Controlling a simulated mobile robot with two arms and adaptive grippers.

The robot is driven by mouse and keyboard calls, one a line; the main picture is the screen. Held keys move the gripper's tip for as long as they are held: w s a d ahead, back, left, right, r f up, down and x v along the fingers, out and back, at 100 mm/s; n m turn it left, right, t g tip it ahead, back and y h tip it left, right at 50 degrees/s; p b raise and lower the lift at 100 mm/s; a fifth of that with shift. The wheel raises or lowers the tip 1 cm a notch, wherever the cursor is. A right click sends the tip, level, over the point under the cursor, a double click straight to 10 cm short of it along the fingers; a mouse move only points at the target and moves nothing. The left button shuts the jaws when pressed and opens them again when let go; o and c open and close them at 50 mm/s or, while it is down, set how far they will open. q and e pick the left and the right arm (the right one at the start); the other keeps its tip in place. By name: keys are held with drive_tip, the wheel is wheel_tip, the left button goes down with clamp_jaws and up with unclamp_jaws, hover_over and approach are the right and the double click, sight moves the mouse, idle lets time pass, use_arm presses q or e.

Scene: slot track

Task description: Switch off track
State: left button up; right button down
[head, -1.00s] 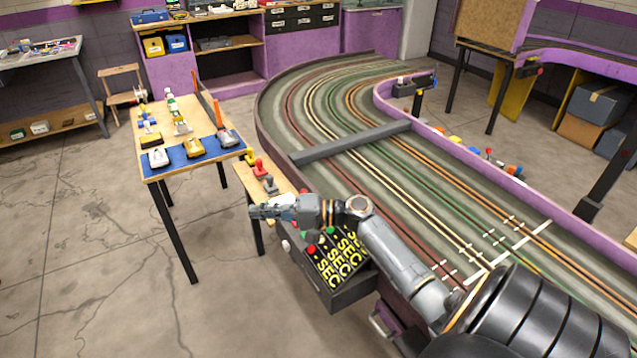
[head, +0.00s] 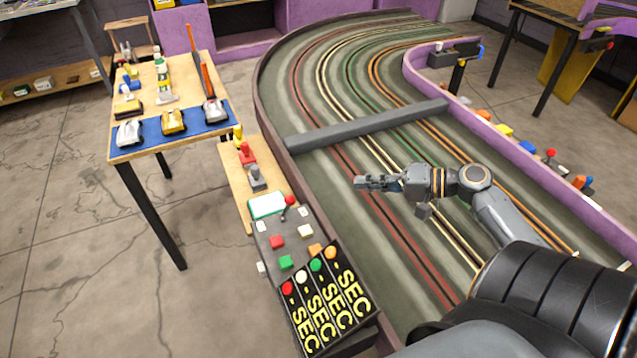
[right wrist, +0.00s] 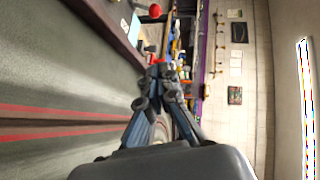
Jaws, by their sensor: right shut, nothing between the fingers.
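The slot track (head: 345,225) curves away from me, with colored lane lines. A control panel (head: 262,238) sits at its left edge. It carries a lever with a red knob (head: 289,200), and red (head: 277,242), green (head: 286,262), orange and pale buttons. The red knob also shows at the top of the right wrist view (right wrist: 155,11). My right gripper (head: 360,182) is shut and empty above the track, to the right of the panel and apart from the lever. Its closed fingers show in the right wrist view (right wrist: 161,75). My left gripper is out of view.
A lane display marked SEC (head: 325,303) stands in front of the panel. A grey beam (head: 365,127) crosses the track beyond my gripper. A table (head: 150,152) with toy cars on a blue mat stands at the left. Floor at the lower left is clear.

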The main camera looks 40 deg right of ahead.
sight(286, 208)
drive_tip(key=w+a+f+p, duration=0.1)
drive_tip(key=w+a, duration=0.1)
drive_tip(key=a, duration=0.1)
drive_tip(key=w+a+f, duration=0.1)
drive_tip(key=w+a, duration=0.2)
drive_tip(key=w+a+f+p, duration=0.1)
drive_tip(key=w+a, duration=0.1)
drive_tip(key=a, duration=0.1)
drive_tip(key=shift+w+a+p, duration=0.2)
drive_tip(key=shift+w+p, duration=0.1)
drive_tip(key=shift+w, duration=0.1)
drive_tip(key=shift+a+f, duration=0.1)
drive_tip(key=shift+a, duration=0.15)
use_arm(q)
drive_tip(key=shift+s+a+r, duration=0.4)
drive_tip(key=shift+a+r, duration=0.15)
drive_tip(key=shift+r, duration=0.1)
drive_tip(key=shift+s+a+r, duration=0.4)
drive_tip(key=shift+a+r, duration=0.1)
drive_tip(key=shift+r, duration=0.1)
use_arm(e)
drive_tip(key=shift+a+f, duration=0.15)
drive_tip(key=shift+f, duration=0.05)
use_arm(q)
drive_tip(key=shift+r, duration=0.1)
use_arm(e)
drive_tip(key=shift+r, duration=0.1)
